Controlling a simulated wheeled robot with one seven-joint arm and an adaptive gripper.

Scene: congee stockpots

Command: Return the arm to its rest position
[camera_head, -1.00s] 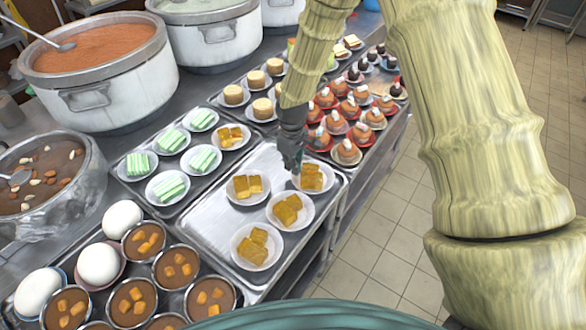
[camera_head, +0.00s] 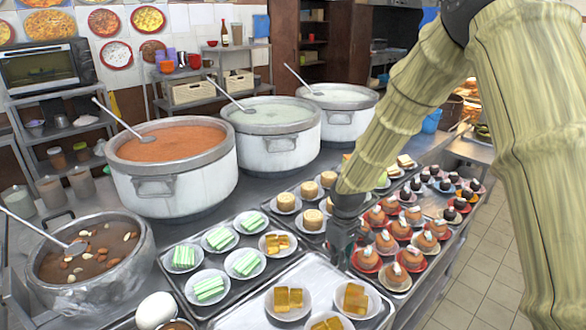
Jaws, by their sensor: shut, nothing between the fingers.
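My gripper (camera_head: 341,246) hangs at the end of my bamboo-textured arm, right of the frame's middle. It is dark and small, points down and looks shut with nothing held. In the picture it sits above the far edge of a metal tray (camera_head: 240,318) that holds plates of golden-brown squares (camera_head: 355,298). Its height above the tray is hard to tell. My arm reaches in from the upper right and hides part of the counter behind it.
Stockpots stand at the left and back: a red-orange one (camera_head: 172,188), a pale one (camera_head: 279,150) and a dark one (camera_head: 95,285). Ladles stick up from them. Plated desserts (camera_head: 397,277) crowd the counter right of my gripper. Tiled floor (camera_head: 470,295) is free at the right.

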